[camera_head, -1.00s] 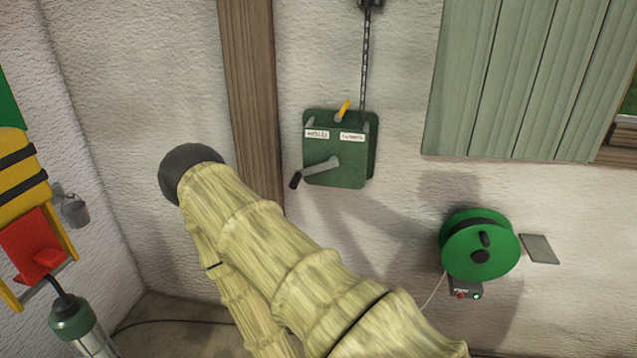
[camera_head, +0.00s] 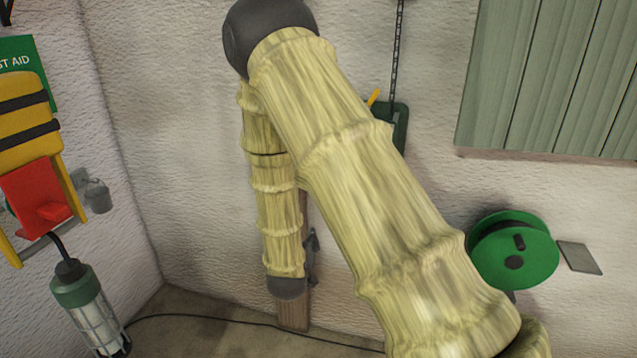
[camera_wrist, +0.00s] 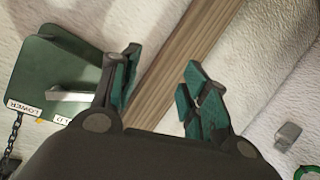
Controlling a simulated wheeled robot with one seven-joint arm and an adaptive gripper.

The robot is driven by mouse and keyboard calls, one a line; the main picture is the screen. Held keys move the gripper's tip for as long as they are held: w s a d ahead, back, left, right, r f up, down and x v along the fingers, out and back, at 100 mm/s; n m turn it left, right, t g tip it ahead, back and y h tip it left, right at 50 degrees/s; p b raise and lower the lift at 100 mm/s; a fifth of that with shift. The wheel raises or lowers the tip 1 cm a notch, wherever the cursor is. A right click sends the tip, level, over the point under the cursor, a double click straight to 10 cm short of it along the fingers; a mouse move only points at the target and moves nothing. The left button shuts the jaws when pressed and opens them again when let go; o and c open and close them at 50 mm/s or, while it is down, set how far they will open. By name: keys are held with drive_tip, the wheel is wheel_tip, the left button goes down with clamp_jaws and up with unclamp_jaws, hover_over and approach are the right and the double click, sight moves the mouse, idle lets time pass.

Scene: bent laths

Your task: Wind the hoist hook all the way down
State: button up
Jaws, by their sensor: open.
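The green hoist box (camera_head: 401,126) is on the wall, mostly hidden behind my arm in the head view; its yellow lever (camera_head: 374,97) and chain (camera_head: 398,50) show past the arm. In the wrist view the box (camera_wrist: 65,55) is at the left, with a LOWER label (camera_wrist: 23,107), a partly hidden second label and a grey crank arm (camera_wrist: 70,96). The crank's grip is not clearly visible. My gripper (camera_wrist: 158,78) is open and empty, to the right of the box, in front of the wooden post. The hook is not in view.
The wooden post (camera_wrist: 185,55) runs behind my fingers. A green reel (camera_head: 515,250) and grey plate (camera_head: 579,257) are on the wall at right, below green shutters (camera_head: 550,80). A lamp (camera_head: 92,310) and yellow-red gear (camera_head: 35,180) are at left.

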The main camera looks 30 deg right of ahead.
drive_tip(key=w+d+r+m+h+b, duration=0.1)
drive_tip(key=w+d+r+m+h, duration=0.1)
drive_tip(key=r, duration=0.5)
drive_tip(key=w+d+r+m+h+b, duration=0.1)
drive_tip(key=w+d+r+h, duration=0.15)
drive_tip(key=r, duration=0.35)
drive_tip(key=shift+t, duration=0.3)
drive_tip(key=p+x, duration=0.1)
drive_tip(key=x, duration=0.2)
drive_tip(key=p+x, duration=0.1)
drive_tip(key=x, duration=0.2)
drive_tip(key=p+x, duration=0.1)
drive_tip(key=x, duration=0.3)
drive_tip(key=shift+s+d+r, duration=0.15)
drive_tip(key=shift+s+r, duration=0.05)
drive_tip(key=shift+r, duration=0.1)
drive_tip(key=shift+c, duration=0.2)
clamp_jaws()
